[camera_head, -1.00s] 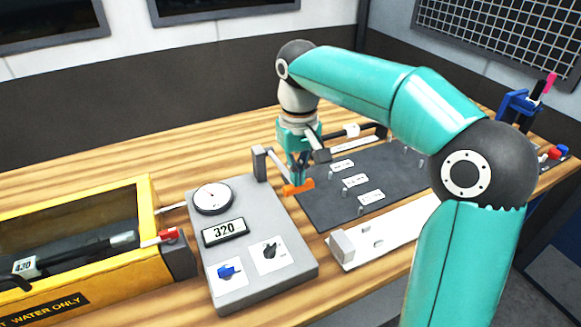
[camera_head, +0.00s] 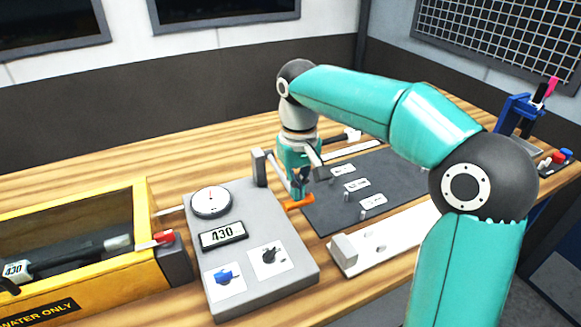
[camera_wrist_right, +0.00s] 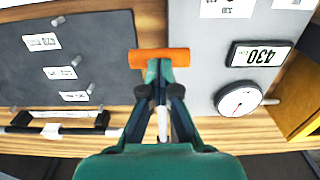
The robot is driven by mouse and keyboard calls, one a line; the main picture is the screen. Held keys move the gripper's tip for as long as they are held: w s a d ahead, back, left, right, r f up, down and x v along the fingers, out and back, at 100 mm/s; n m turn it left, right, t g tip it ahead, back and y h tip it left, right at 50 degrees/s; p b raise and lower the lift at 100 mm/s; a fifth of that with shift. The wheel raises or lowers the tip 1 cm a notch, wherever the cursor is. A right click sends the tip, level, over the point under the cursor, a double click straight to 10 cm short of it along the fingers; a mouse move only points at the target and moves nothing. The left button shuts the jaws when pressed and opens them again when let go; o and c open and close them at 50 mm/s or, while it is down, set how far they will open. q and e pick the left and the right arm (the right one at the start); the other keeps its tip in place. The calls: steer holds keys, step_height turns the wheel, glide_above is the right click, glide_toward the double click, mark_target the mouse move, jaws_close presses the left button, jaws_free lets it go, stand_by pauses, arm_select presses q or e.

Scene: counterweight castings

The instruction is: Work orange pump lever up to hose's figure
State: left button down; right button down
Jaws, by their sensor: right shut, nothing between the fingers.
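The orange pump lever (camera_head: 300,202) is at the right side of the grey pump unit (camera_head: 300,283); it also shows in the wrist view (camera_wrist_right: 143,58). My right gripper (camera_head: 297,194) is shut and empty, its fingertips (camera_wrist_right: 160,68) against or just beside the lever; contact is hard to tell. The pump's display (camera_head: 223,235) reads 430, also in the wrist view (camera_wrist_right: 262,56). The dark hose (camera_head: 75,257) lies in the yellow tank (camera_head: 120,280); its small white tag (camera_head: 14,269) appears to read 430. My left gripper is not in view.
The pump has a round gauge (camera_head: 211,202), a blue knob (camera_head: 225,277) and a black knob (camera_head: 269,254). A dark mat (camera_head: 400,180) with pegs and labels lies right of the lever. A white rail (camera_head: 400,232) lies in front of it. Bare wood shows behind the pump.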

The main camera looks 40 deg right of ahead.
steer(key=shift+r, duration=0.1)
step_height(320, 180, up, 10)
steer(key=p, duration=0.9)
steer(key=shift+p, duration=0.35)
stand_by(0.4)
